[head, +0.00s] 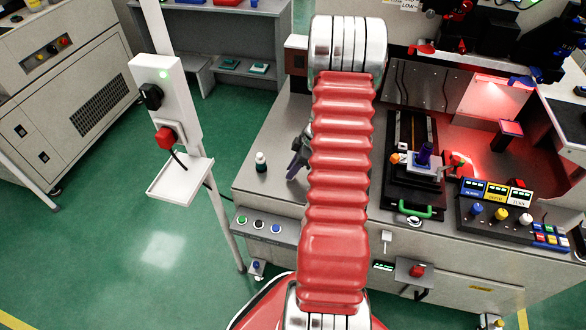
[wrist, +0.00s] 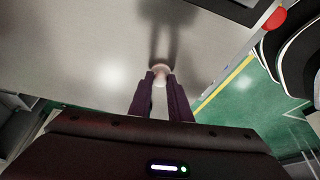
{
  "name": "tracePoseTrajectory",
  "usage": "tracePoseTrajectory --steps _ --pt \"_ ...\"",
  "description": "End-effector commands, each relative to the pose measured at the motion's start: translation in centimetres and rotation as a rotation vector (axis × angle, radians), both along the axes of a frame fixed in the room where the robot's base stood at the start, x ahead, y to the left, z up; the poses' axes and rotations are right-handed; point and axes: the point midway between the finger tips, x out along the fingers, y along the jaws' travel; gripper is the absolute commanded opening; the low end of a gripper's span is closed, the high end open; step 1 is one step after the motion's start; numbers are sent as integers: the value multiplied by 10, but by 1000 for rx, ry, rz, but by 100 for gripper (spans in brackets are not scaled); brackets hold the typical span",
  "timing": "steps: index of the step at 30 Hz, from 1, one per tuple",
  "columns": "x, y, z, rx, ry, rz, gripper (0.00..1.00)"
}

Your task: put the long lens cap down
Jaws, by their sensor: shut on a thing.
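My gripper (wrist: 160,76) shows in the wrist view with its two dark fingers shut on a small pale rounded piece, which I take to be the long lens cap (wrist: 160,80). Only its pale end shows between the fingertips; its full length cannot be made out. A shadow of the fingers falls on the grey worktop (wrist: 95,50) ahead of them. Whether the cap touches the worktop cannot be told. In the head view my gripper (head: 298,155) is at the left part of the bench, partly hidden behind my red arm, and the cap cannot be made out there.
A small dark bottle with a white top (head: 261,162) stands on the bench left of my gripper. A black slide fixture with a green handle (head: 413,211) and a button console (head: 497,225) are on the right. Bare worktop (head: 262,195) lies at the bench's front left.

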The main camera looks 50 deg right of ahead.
Motion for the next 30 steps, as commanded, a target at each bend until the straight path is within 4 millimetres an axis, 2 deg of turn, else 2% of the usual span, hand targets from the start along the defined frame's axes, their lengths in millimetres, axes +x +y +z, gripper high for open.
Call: tracePoseTrajectory --steps 9,10,18,26,30 --pt "0 0 -1 0 0 1 0" --pt "1 0 -1 0 0 1 18" --pt "1 1 -1 0 0 2 36" --pt "1 1 0 -1 0 2 36" --pt "-1 -1 7 -1 -2 1 36"
